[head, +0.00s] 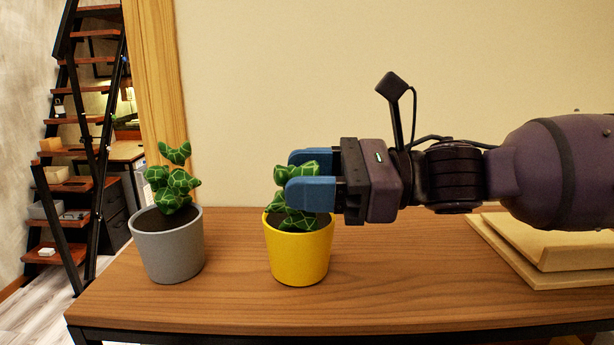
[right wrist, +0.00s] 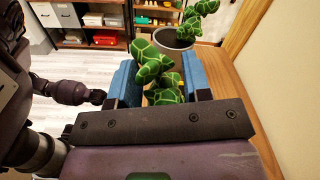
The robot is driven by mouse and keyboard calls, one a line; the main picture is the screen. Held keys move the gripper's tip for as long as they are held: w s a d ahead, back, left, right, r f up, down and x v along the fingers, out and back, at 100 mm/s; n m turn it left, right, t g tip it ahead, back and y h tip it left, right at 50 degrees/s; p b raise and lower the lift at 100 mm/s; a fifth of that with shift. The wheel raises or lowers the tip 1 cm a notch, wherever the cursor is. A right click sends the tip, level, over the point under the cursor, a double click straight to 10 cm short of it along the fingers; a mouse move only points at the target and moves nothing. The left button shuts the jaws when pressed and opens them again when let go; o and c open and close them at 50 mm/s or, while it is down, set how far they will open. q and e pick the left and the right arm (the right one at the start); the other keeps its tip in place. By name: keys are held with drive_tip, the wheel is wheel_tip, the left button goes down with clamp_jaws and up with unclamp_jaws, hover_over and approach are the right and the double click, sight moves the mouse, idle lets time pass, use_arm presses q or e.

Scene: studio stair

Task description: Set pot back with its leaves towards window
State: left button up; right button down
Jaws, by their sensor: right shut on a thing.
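A yellow pot (head: 299,257) with a green, pale-veined plant (head: 280,218) appears to stand upright on the wooden table. My right gripper (head: 302,180) reaches in from the right. Its blue fingers are shut on the plant, above the pot's rim, and hide part of the leaves. In the right wrist view the plant (right wrist: 155,70) shows between the two fingers; little of the pot is visible there. A grey pot (head: 168,248) with a similar plant (head: 172,185) stands apart to the left. No window is in view.
The wooden tabletop (head: 400,280) is clear in front and between the pots. Stacked pale boards or trays (head: 535,250) lie at the right under my arm. A wall (head: 300,60) rises behind. A stair-like shelf (head: 75,150) stands beyond the left edge.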

drive_tip(key=c, duration=0.6)
unclamp_jaws()
drive_tip(key=shift+o, duration=0.2)
drive_tip(key=shift+r, duration=0.2)
drive_tip(key=shift+d+f, duration=0.1)
drive_tip(key=shift+d, duration=0.25)
drive_tip(key=d, duration=1.1)
drive_tip(key=shift+d+b, duration=0.2)
drive_tip(key=shift+b, duration=0.15)
drive_tip(key=shift+s, duration=0.15)
